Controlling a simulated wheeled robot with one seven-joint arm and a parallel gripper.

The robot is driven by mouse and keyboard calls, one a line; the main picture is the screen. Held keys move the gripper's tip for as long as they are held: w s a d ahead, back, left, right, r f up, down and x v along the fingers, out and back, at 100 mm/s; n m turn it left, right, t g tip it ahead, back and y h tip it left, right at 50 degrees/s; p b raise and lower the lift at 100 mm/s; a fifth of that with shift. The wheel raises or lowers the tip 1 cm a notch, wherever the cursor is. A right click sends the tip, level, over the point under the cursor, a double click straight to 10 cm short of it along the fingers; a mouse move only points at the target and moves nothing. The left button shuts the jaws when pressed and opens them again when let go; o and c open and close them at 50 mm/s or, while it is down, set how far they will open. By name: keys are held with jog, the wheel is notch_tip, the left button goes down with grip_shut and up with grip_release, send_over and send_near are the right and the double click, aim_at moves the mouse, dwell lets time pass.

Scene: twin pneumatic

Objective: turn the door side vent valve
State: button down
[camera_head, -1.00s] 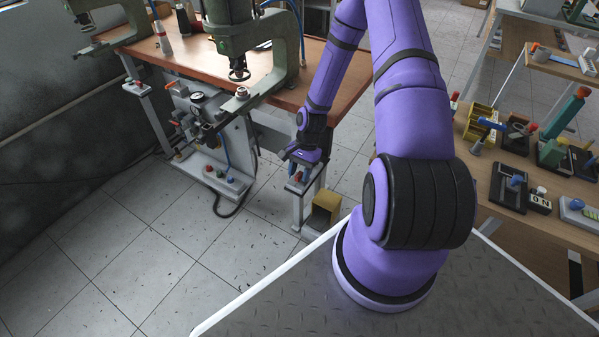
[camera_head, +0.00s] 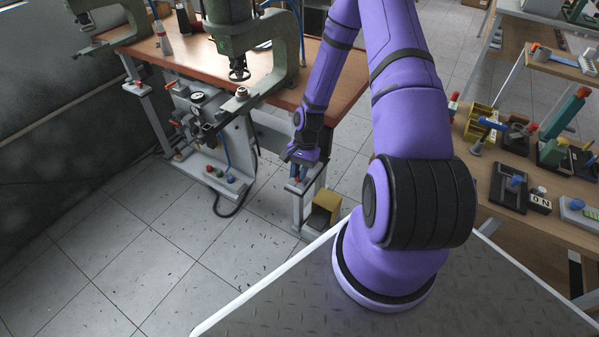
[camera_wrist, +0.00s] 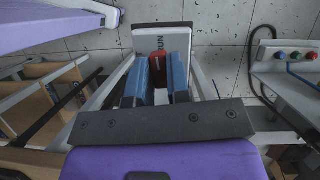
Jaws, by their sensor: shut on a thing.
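My gripper (camera_head: 299,173) is low at the near right leg of the wooden bench, with its blue fingers pointing down. In the wrist view, its two blue fingers (camera_wrist: 158,82) are closed around a red handle (camera_wrist: 157,70), which I take to be the vent valve's. The handle lies between the fingers, partly hidden by them. Behind it is a pale plate (camera_wrist: 160,38) with dark lettering that seems to read "RUN". The valve body is hidden by my gripper in the head view.
A cluttered table (camera_head: 480,200) is at right. Floor in front is clear.

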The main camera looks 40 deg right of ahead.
jog(key=n+g+h, duration=0.1)
jog(key=n, duration=0.3)
jog(key=shift+w+a, duration=0.1)
jog(key=n+g+h, duration=0.1)
jog(key=n, duration=0.3)
jog(key=n+h, duration=0.2)
jog(key=n, duration=0.2)
jog(key=shift+a, duration=0.1)
jog(key=shift+n+h, duration=0.7)
jog(key=shift+n, duration=1.5)
jog(key=c, duration=1.1)
grip_release()
jog(key=v, duration=1)
jog(key=shift+w+a+r, duration=0.15)
jog(key=shift+w+r, duration=0.1)
jog(key=shift+r, duration=0.1)
